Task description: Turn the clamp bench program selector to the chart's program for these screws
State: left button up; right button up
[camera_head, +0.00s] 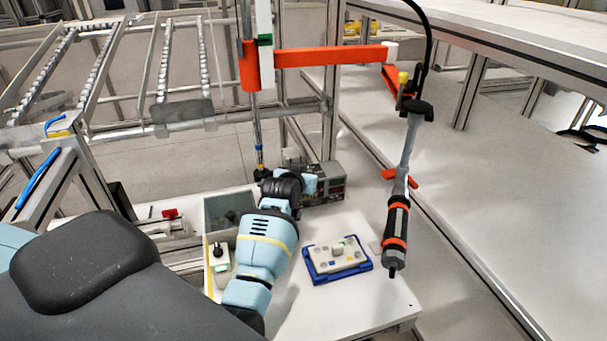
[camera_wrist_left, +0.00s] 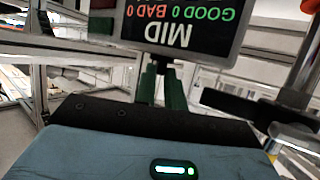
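The grey control box (camera_head: 328,184) stands at the back of the white bench. Its display (camera_wrist_left: 183,24) shows upside down in the left wrist view and reads MID, GOOD 0, BAD 0. My left gripper (camera_head: 305,184) reaches the box from the left. In the wrist view, the two green fingers (camera_wrist_left: 161,76) point at the underside of the display, with a small dark part between their tips. It may be the selector, but I cannot tell whether the fingers touch it. The chart and screws cannot be made out. My right gripper is out of view.
A blue tray with a light grey part (camera_head: 338,258) lies on the bench (camera_head: 345,310). A screwdriver (camera_head: 396,235) hangs from an orange arm (camera_head: 330,56) on the right. A grey bin (camera_head: 229,212) stands at left. A long white table (camera_head: 480,200) lies farther right.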

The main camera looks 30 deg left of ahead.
pick_arm(q)
jog(key=o, duration=0.4)
jog(key=v, duration=0.7)
jog(key=shift+s+r, duration=0.15)
jog(key=shift+s, duration=0.2)
jog(key=shift+d, duration=0.1)
